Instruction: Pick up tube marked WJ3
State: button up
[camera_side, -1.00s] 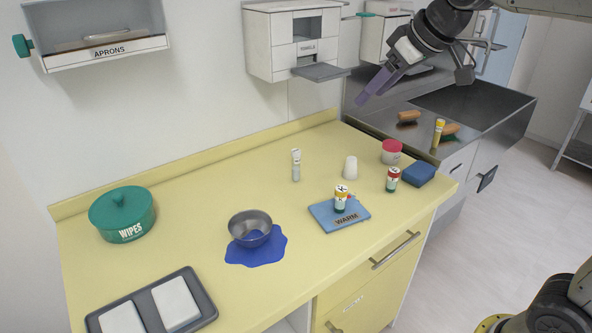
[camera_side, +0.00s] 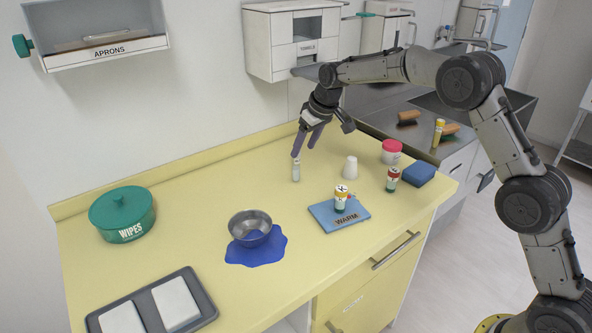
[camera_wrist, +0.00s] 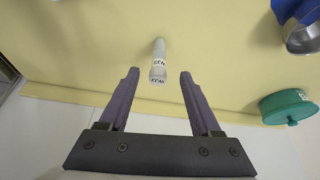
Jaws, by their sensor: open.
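The tube marked WJ3 (camera_side: 296,172) is a small, slim white tube standing upright on the yellow counter, near the back wall. In the wrist view the tube (camera_wrist: 158,62) shows its label, and it lies just beyond the gap between the fingertips. My gripper (camera_side: 303,146) is open, with purple fingers, just above and slightly right of the tube's top. In the wrist view my gripper (camera_wrist: 158,75) has a finger on each side of the tube's line, and nothing is held.
A white cup (camera_side: 350,167) stands right of the tube. A capped jar (camera_side: 341,200) stands on the blue WARM mat (camera_side: 325,215). A metal bowl (camera_side: 250,226) sits on a blue spill (camera_side: 272,252). A green WIPES tub (camera_side: 122,213) is at left. Counter around the tube is clear.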

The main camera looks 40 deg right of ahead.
aim_at(296, 169)
jog(key=x, duration=0.5)
jog(key=shift+x, duration=2.65)
jog(key=shift+s+d+f, duration=0.1)
jog(key=shift+s, duration=0.05)
grip_shut()
